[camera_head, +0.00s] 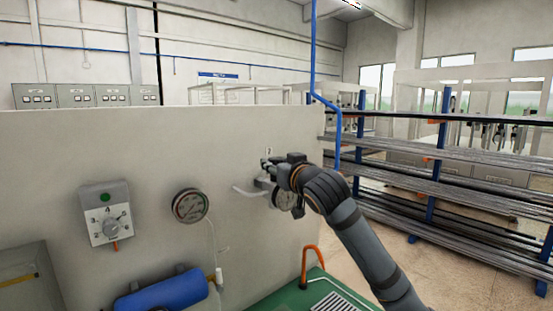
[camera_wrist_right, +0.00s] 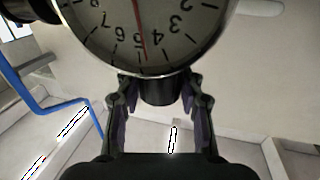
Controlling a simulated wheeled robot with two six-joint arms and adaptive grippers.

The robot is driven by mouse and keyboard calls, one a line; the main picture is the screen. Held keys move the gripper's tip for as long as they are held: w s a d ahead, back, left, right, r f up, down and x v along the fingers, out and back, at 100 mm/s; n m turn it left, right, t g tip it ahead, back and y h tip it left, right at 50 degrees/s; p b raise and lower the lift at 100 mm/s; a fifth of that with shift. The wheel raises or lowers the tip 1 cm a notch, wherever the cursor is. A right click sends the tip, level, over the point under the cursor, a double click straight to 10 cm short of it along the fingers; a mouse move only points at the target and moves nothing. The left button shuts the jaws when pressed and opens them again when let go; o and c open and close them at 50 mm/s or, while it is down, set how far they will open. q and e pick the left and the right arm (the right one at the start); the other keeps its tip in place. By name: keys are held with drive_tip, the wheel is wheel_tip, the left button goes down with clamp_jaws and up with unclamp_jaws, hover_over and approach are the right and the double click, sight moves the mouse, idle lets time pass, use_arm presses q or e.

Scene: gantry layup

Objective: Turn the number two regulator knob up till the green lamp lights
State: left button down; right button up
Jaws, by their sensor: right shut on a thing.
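The number 2 label (camera_head: 269,150) is on the pale panel, above the regulator where my right gripper (camera_head: 268,166) is. The regulator's round gauge (camera_head: 286,200) is partly hidden by my arm. My left gripper is not in view.
The grey box has a numbered dial (camera_head: 110,226). Another gauge (camera_head: 190,206) hangs between it and my arm. A blue cylinder (camera_head: 163,290) and an orange hooked pipe (camera_head: 306,262) are below. Racks of long bars (camera_head: 440,185) stand at right.

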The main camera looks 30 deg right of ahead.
sight(276, 158)
drive_tip(key=shift+r+h, duration=0.15)
drive_tip(key=shift+h, duration=0.15)
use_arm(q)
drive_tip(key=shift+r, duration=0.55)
use_arm(e)
drive_tip(key=shift+m, duration=0.3)
drive_tip(key=o, duration=1.2)
wheel_tip(276, 158, up, 10)
drive_tip(key=shift+f, duration=0.1)
drive_tip(key=shift+f, duration=0.1)
